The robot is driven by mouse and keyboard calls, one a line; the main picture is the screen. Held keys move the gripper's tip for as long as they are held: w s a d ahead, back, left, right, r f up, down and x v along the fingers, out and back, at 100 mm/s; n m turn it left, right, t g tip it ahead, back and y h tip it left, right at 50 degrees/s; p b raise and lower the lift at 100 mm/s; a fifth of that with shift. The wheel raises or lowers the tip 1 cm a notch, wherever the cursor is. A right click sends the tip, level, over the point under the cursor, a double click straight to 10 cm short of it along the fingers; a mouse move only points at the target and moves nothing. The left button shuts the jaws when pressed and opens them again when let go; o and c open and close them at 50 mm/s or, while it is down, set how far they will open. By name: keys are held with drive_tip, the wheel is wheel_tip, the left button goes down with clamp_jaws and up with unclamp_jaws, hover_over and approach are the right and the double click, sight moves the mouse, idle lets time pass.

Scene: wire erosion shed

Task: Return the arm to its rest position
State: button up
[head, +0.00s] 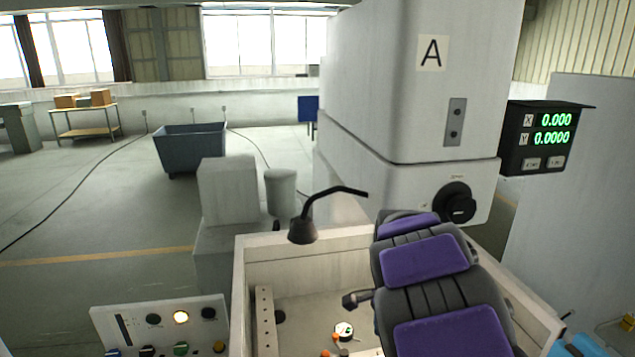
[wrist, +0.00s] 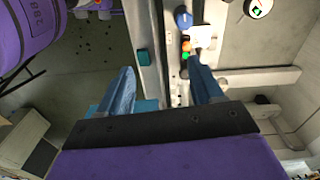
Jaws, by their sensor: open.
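My arm, with purple and dark grey links, reaches forward over the open machine tank (head: 330,240) at the right of the head view. Its far end is hidden behind its own links there, so the fingers do not show. In the wrist view my gripper (wrist: 163,88) has two blue fingers spread wide apart with nothing held between them. Past the fingers are a rail, a blue knob (wrist: 184,18), a small lit green button (wrist: 185,56) and a round dial (wrist: 258,8).
A tall machine head (head: 400,80) marked A rises behind the arm. A readout box (head: 545,138) hangs at its right. A black bent lamp (head: 304,230) stands over the tank. A control panel (head: 165,325) is at lower left. Open floor lies left around a grey bin (head: 190,150).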

drive_tip(key=s+f+n+b, duration=0.2)
drive_tip(key=s+n, duration=0.3)
drive_tip(key=s, duration=0.6)
drive_tip(key=s+a+f+n+g+b, duration=0.1)
drive_tip(key=s+n, duration=0.4)
drive_tip(key=s, duration=0.6)
drive_tip(key=s+f+n+b, duration=0.3)
drive_tip(key=s+n+b, duration=0.1)
drive_tip(key=s, duration=0.7)
drive_tip(key=shift+s+a+n+g+b, duration=0.3)
drive_tip(key=shift+n+b, duration=0.1)
drive_tip(key=shift+b, duration=0.05)
